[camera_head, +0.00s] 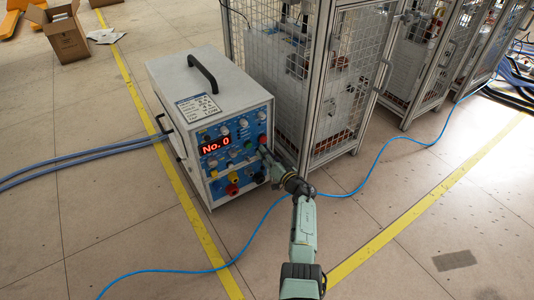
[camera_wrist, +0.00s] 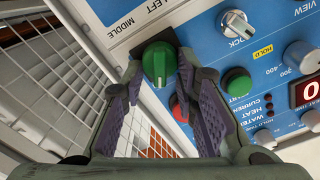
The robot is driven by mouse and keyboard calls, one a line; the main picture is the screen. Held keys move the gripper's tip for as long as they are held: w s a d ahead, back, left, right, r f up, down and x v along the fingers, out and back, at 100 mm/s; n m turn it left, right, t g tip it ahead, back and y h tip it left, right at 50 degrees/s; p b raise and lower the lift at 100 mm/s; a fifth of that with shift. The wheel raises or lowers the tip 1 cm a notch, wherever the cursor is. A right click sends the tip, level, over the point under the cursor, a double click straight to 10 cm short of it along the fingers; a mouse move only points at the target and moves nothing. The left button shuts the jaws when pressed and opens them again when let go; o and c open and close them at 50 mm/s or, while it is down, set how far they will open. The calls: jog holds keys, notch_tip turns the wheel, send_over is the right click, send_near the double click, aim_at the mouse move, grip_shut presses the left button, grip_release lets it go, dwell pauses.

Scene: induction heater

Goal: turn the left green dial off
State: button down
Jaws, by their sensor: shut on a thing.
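The green dial (camera_wrist: 158,62) sits on a black plate on the blue front panel of the induction heater (camera_head: 216,128). Upside-down labels LEFT and MIDDLE are printed by it in the wrist view. My gripper (camera_wrist: 159,68) has a fingertip on each side of the dial and is shut on it. The dial's pointer ridge runs roughly up and down in that picture. In the head view my gripper (camera_head: 266,154) reaches the panel's right side and hides the dial.
A green button (camera_wrist: 237,82), a partly hidden red button (camera_wrist: 180,109) and a white LOCK knob (camera_wrist: 236,25) are close by. A mesh cage (camera_head: 338,85) stands right of the heater. A blue cable (camera_head: 375,163) crosses the floor.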

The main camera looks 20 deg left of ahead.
jog(key=n, duration=1.1)
jog(key=shift+s+a, duration=0.2)
jog(key=shift+s, duration=0.15)
jog(key=shift+s+a+f+n+b, duration=0.1)
jog(key=shift+n+b, duration=0.5)
jog(key=shift+n, duration=1.5)
jog(key=c, duration=1.4)
grip_release()
